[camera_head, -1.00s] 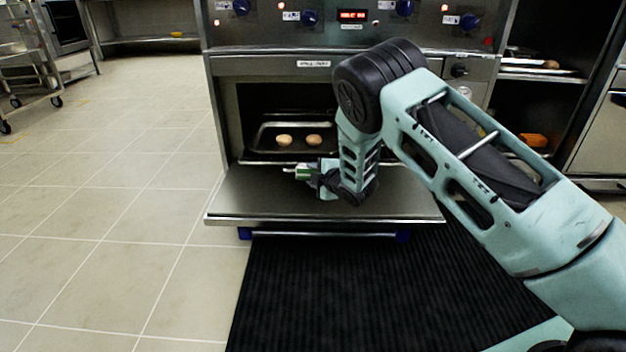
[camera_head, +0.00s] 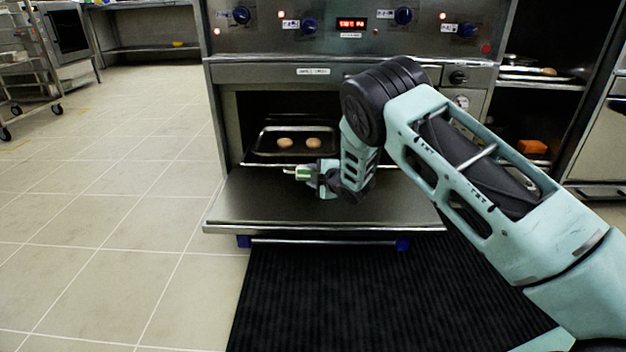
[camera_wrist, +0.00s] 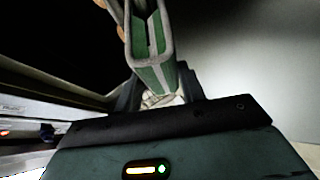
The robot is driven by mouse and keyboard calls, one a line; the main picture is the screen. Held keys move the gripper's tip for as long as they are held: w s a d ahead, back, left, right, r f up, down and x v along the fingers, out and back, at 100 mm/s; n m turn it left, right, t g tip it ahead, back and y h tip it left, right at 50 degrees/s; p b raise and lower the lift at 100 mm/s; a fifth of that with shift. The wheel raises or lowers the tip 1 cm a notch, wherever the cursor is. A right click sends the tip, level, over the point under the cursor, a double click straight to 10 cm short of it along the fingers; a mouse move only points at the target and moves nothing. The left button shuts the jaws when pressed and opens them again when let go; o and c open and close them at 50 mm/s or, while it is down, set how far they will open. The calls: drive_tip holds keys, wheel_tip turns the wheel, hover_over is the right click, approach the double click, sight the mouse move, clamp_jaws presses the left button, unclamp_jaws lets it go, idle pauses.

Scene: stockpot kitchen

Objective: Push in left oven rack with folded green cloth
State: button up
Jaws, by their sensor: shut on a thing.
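The oven (camera_head: 226,115) stands with its door (camera_head: 270,205) folded down flat. Inside it, a rack (camera_head: 254,165) carries a dark tray (camera_head: 264,143) with two round brown items (camera_head: 313,143). My gripper (camera_head: 306,173) is over the open door at the rack's front edge. It is shut on the folded green cloth (camera_head: 302,174), which has pale edges. The wrist view shows the cloth (camera_wrist: 150,48) upright between the fingers, with the brown items small at the top left. My arm hides the right part of the oven opening. Whether the cloth touches the rack is unclear.
A black ribbed mat (camera_head: 320,300) lies on the floor before the oven. Tiled floor at left is clear. A wheeled cart (camera_head: 28,70) stands at the far left. Open shelves at right hold an orange item (camera_head: 532,147).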

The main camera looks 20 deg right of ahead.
sight(313, 154)
drive_tip(key=shift+w+d+b, duration=0.2)
drive_tip(key=shift+w+d, duration=0.1)
drive_tip(key=shift+w, duration=0.6)
drive_tip(key=shift+w+d+b, duration=0.15)
drive_tip(key=shift+w+d, duration=0.15)
drive_tip(key=shift+w, duration=0.7)
drive_tip(key=shift+w+d+b, duration=0.2)
drive_tip(key=shift+w+d, duration=0.1)
drive_tip(key=shift+w, duration=0.6)
drive_tip(key=shift+w+d+b, duration=0.15)
drive_tip(key=shift+w+d, duration=0.2)
drive_tip(key=shift+w, duration=0.6)
drive_tip(key=shift+w+d+b, duration=0.2)
drive_tip(key=shift+w+d, duration=0.1)
drive_tip(key=shift+w, duration=0.7)
drive_tip(key=shift+w+d, duration=0.25)
drive_tip(key=shift+w, duration=0.4)
drive_tip(key=shift+w+d, duration=0.25)
drive_tip(key=shift+w, duration=0.95)
drive_tip(key=shift+w+d, duration=0.45)
drive_tip(key=shift+w, duration=0.4)
drive_tip(key=shift+s+a+r+p, duration=0.3)
drive_tip(key=shift+s+r+p, duration=0.1)
drive_tip(key=shift+s+p, duration=0.45)
drive_tip(key=shift+s+a+r+p, duration=0.25)
drive_tip(key=shift+s+r+p, duration=0.15)
drive_tip(key=shift+s+p, duration=0.4)
